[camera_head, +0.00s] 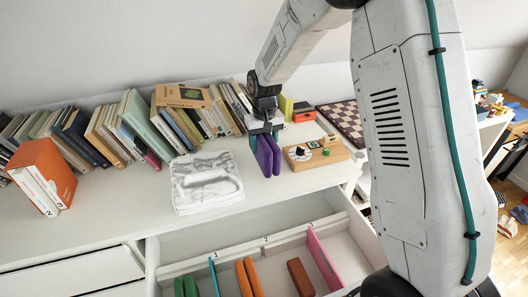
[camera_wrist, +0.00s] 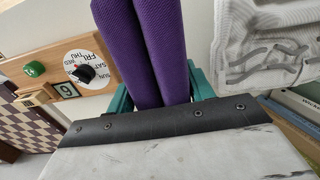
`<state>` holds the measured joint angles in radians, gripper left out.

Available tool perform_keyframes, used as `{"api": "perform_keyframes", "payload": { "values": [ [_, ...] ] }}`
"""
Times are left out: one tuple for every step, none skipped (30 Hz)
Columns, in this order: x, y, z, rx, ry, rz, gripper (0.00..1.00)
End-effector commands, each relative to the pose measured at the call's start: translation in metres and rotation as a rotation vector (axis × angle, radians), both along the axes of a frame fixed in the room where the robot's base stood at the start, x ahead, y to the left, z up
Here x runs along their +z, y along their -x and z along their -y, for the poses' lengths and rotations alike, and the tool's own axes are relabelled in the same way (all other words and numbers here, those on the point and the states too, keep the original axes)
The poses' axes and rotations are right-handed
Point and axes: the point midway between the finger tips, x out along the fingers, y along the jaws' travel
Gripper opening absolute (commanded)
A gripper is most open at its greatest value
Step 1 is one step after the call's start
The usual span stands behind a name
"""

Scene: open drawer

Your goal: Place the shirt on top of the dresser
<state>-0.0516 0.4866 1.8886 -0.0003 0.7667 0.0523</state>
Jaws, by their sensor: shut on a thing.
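A folded purple shirt (camera_head: 267,155) hangs upright in two layers above the white dresser (camera_head: 110,215) top, between a white folded cloth and a wooden calendar. My gripper (camera_head: 264,127) points down and its teal fingers are shut on the shirt's upper part. In the wrist view the purple shirt (camera_wrist: 148,50) extends out from between the teal fingers (camera_wrist: 160,92). I cannot tell whether its lower edge touches the dresser top.
The white patterned folded cloth (camera_head: 205,182) lies left of the shirt. The wooden calendar (camera_head: 316,153) is close on the right. A row of books (camera_head: 125,130) stands behind. The open drawer (camera_head: 215,240) below holds green, orange and brown folded items. Clear dresser top lies at left.

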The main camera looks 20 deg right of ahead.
Motion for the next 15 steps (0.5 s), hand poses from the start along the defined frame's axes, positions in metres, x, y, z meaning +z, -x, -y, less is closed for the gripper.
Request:
{"api": "perform_keyframes", "payload": {
  "values": [
    [-0.007,0.0,0.0,0.0,0.0,-0.003,0.26],
    [-0.013,0.0,0.0,0.0,0.0,-0.003,0.26],
    [-0.019,0.0,0.0,0.0,0.0,-0.003,0.26],
    [-0.024,0.0,0.0,0.0,0.0,-0.003,0.26],
    [-0.029,0.0,0.0,0.0,0.0,-0.002,0.26],
    [-0.033,0.0,0.0,0.0,0.0,-0.002,0.26],
    [-0.035,0.0,0.0,0.0,0.0,-0.001,0.26],
    [-0.036,0.0,0.0,0.0,0.0,0.0,0.26],
    [-0.036,0.0,0.0,0.0,0.0,0.001,0.26],
    [-0.035,0.0,0.0,0.0,0.0,0.002,0.26],
    [-0.035,0.0,0.0,0.0,0.0,0.002,0.26],
    [-0.035,0.0,0.0,0.0,0.0,0.002,0.26],
    [-0.035,0.0,0.0,0.0,0.0,0.002,0.26],
    [-0.035,0.0,0.0,0.0,0.0,0.002,0.26],
    [-0.036,0.0,0.0,0.0,0.0,0.001,0.26]
  ]
}}
